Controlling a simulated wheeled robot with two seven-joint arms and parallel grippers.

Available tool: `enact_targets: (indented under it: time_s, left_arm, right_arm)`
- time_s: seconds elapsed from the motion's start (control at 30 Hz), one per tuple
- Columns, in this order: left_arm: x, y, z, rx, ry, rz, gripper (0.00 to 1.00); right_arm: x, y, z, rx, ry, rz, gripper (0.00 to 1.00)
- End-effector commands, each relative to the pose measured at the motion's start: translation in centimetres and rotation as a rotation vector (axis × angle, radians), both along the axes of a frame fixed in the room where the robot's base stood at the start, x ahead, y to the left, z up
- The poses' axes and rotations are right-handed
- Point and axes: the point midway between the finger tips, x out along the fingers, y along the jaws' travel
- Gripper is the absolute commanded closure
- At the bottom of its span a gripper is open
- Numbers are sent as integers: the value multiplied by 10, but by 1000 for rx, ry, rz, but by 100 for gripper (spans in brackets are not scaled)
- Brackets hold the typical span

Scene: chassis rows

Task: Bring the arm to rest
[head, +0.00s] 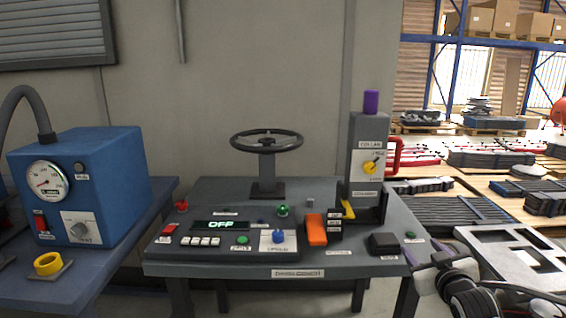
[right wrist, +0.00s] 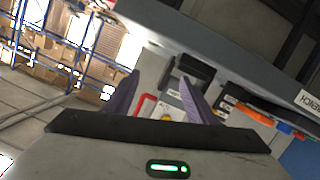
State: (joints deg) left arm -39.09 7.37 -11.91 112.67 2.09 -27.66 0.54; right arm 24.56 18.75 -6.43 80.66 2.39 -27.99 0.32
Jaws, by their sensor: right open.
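My right gripper (head: 424,264) is at the right front corner of the grey workbench (head: 215,200) in the head view, apart from the bench controls. In the right wrist view its two purple fingers stand apart with nothing between them; the gripper (right wrist: 160,80) is open and empty. The bench edge and a black block (right wrist: 192,68) show beyond the fingers. My left arm and left gripper are not in view.
The bench carries a handwheel (head: 267,142), a panel whose display (head: 221,225) reads OFF, an orange lever (head: 316,230) and a tall grey column (head: 367,150). A blue gauge box (head: 110,180) stands left. Pallets and shelving (head: 500,40) lie right.

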Motion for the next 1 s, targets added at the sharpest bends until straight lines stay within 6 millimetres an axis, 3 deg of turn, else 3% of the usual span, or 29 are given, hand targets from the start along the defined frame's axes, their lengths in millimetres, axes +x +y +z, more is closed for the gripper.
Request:
enact_targets:
  time_s: [0.03, 0.17, 0.27, 0.4, 0.5, 0.6, 0.73, 0.87, 1.0]
  left_arm:
    - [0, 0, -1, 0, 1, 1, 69]
    - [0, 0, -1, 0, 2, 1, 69]
    - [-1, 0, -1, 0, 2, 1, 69]
    - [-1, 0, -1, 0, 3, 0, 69]
    - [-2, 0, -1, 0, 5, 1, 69]
    - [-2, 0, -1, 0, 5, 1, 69]
    - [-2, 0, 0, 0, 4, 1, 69]
    - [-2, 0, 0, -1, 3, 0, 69]
    - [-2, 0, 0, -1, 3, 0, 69]
  right_arm:
    - [-14, 11, -23, 6, 29, 16, 49]
    - [-55, 41, -81, 28, 104, 56, 49]
    - [-99, 67, -128, 55, 175, 90, 49]
    - [-177, 108, -189, 110, 285, 135, 49]
    - [-240, 134, -223, 157, 366, 159, 49]
    - [-302, 159, -245, 209, 443, 175, 49]
    - [-367, 180, -259, 266, 521, 179, 49]
    - [-402, 192, -262, 300, 565, 179, 49]
    - [-413, 195, -262, 310, 578, 178, 49]
